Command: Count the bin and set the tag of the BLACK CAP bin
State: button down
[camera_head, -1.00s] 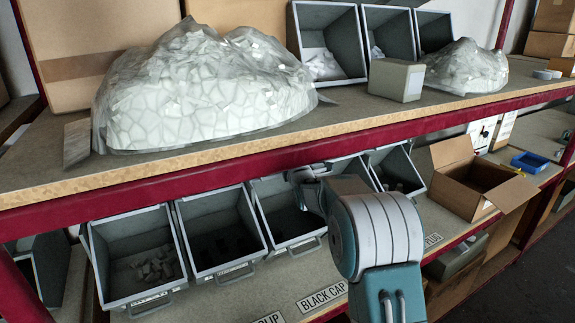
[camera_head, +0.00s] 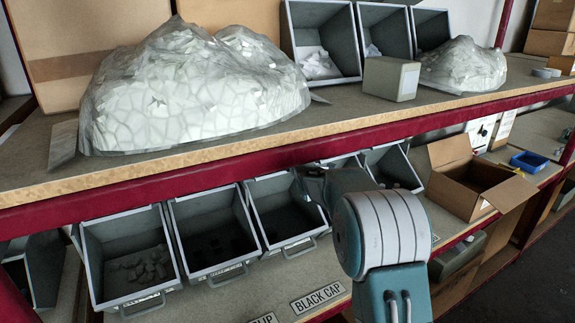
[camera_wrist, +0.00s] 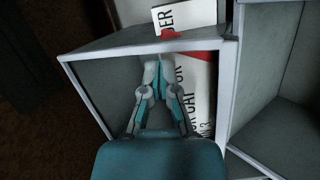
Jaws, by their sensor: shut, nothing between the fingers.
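The BLACK CAP label (camera_head: 320,298) is on the lower shelf's front edge in the head view, below the grey bins. A grey bin (camera_head: 285,212) with dark contents stands behind it, partly covered by my arm. In the wrist view my gripper (camera_wrist: 157,66) is shut and empty, its fingers over the opening of a grey bin (camera_wrist: 98,56). A white card with a red band (camera_wrist: 198,88) shows beside the fingers; its print is only partly readable. A second white card (camera_wrist: 186,16) shows at the bin's top. In the head view my fingers are hidden; contact is unclear.
Other grey bins (camera_head: 128,258) line the lower shelf, left and right of my arm. The upper shelf's red beam (camera_head: 150,185) runs just above them. An open cardboard box (camera_head: 470,180) and a blue tray (camera_head: 529,162) stand right. Bagged white parts (camera_head: 195,95) sit above.

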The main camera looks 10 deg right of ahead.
jog(key=s+d, duration=0.1)
jog(key=s, duration=1)
jog(key=shift+s, duration=0.35)
jog(key=shift+r, duration=0.15)
jog(key=s+a+f+m+g, duration=0.1)
jog(key=s+m+g, duration=0.5)
jog(key=s, duration=1.4)
jog(key=s+a+f+m+g+h, duration=0.1)
jog(key=s+m+g, duration=0.5)
jog(key=s, duration=1.5)
jog(key=f+m, duration=0.1)
jog(key=m, duration=0.4)
jog(key=shift+s+f, duration=0.2)
jog(key=shift+f, duration=0.1)
